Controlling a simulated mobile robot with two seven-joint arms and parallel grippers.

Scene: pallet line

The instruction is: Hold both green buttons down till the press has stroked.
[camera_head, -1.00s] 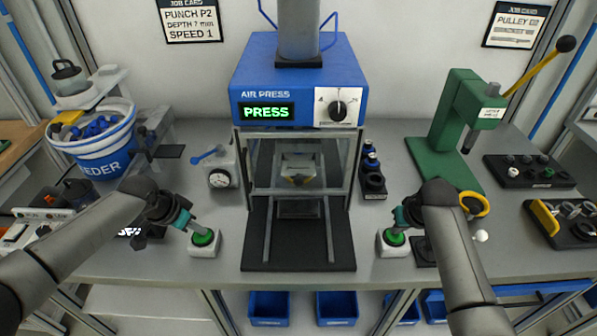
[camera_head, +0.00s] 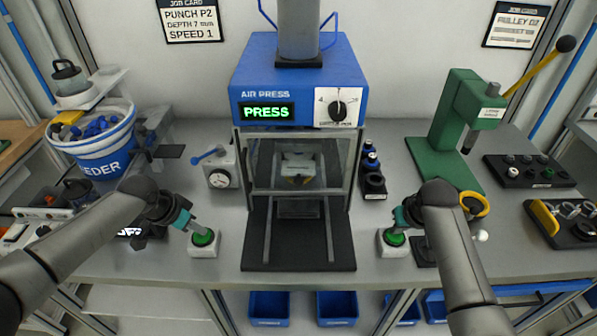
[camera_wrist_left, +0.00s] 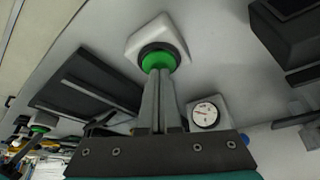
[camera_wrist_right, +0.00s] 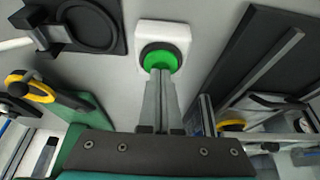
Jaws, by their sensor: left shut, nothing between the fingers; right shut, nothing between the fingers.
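The left green button (camera_head: 203,238) sits on a small white box left of the press bed; it also shows in the left wrist view (camera_wrist_left: 158,60). My left gripper (camera_head: 199,231) is shut and empty, its fingertips on the button top. The right green button (camera_head: 395,238) sits on a like box to the right; it also shows in the right wrist view (camera_wrist_right: 160,59). My right gripper (camera_head: 399,229) is shut and empty, its fingertips on that button. The blue air press (camera_head: 296,85) shows "PRESS" in green. Its clear guard is down in front of a part, seen dimly.
A dial gauge block (camera_head: 221,176) stands left of the press. A green hand press (camera_head: 450,135) with a yellow lever stands at the right. A blue feeder bucket (camera_head: 95,150) stands at the left. The dark press bed (camera_head: 298,240) lies between the buttons.

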